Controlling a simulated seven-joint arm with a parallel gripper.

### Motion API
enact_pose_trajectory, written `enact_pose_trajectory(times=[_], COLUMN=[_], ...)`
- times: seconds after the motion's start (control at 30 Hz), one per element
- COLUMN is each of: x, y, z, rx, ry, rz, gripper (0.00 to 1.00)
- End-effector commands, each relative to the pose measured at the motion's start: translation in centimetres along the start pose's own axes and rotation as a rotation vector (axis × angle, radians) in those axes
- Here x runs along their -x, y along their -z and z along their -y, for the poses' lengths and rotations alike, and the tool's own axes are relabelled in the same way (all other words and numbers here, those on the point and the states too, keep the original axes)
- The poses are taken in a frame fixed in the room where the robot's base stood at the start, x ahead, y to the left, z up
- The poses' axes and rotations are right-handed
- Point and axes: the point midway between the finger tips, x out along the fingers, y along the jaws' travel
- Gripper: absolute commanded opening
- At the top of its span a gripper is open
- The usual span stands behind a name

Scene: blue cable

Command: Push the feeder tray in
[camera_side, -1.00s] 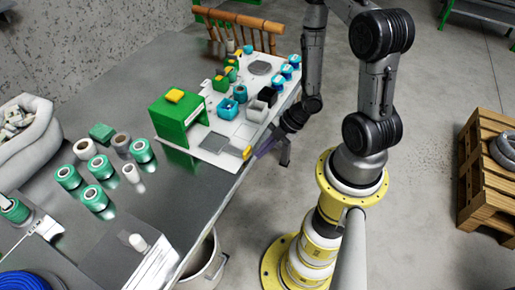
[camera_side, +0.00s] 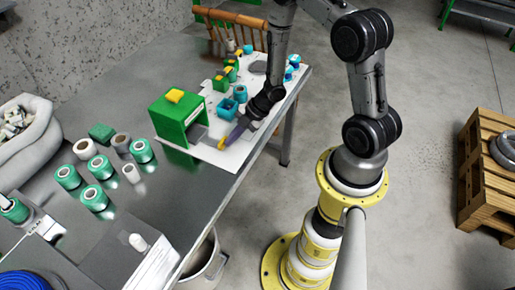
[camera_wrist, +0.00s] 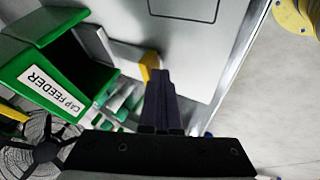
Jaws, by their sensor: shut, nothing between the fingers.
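The green cap feeder (camera_side: 172,119) stands on the white board, with a yellow block on top. It also shows in the wrist view with its "CAP FEEDER" label (camera_wrist: 38,88). The grey feeder tray (camera_side: 198,135) sticks partly out of its open side, with a yellow handle (camera_side: 221,144) at its outer end; the handle also shows in the wrist view (camera_wrist: 149,62). My gripper (camera_side: 229,140) is shut and empty. Its dark purple fingers (camera_wrist: 160,72) are right at the handle's outer side and appear to touch it.
Several green and white spools (camera_side: 96,170) stand on the metal table left of the feeder. The board's near right part is clear.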

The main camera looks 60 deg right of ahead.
Motion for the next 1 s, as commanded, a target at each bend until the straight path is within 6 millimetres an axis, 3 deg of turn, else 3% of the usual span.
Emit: enact_pose_trajectory(times=[0.1, 0.2, 0.63, 0.8, 1.0], x=[-1.3, -1.9, -2.1, -1.6, 0.2], y=[0.0, 0.1, 0.1, 0.1, 0.0], z=[-2.4, -3.5, -4.0, -3.2, 0.3], rx=[0.004, 0.002, 0.0, -0.001, -0.009], ry=[-0.001, -0.001, -0.005, -0.005, 0.003], rz=[-0.001, -0.001, -0.001, -0.001, 0.001], gripper=[0.0, 0.0, 0.0, 0.0, 0.0])
